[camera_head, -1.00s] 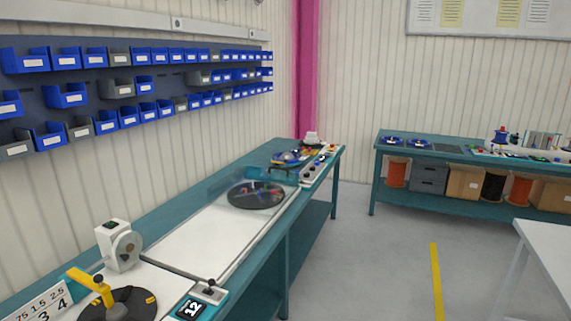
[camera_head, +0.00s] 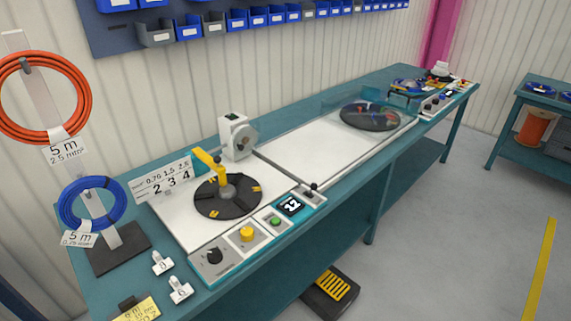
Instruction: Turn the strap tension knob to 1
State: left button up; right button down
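A black rotary knob (camera_head: 214,256) sits on the grey-and-teal control panel (camera_head: 227,258) at the near end of the long bench. Markings around it are too small to read. A yellow knob (camera_head: 247,234) and a green button (camera_head: 275,221) are farther along this panel. A second control panel (camera_head: 437,104) with small dark knobs stands at the bench's far end, beside another machine (camera_head: 408,86). I cannot tell which knob sets strap tension, nor read any setting. Neither of my grippers is in view.
A dark turntable (camera_head: 228,197) with a yellow arm lies behind the near panel. A coil stand (camera_head: 110,240) and white tags (camera_head: 180,290) are at the near left. A yellow-topped pedal (camera_head: 332,288) is on the floor. The grey floor (camera_head: 450,230) to the right is open.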

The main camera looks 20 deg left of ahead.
aim_at(214, 255)
jog(key=u, duration=1.1)
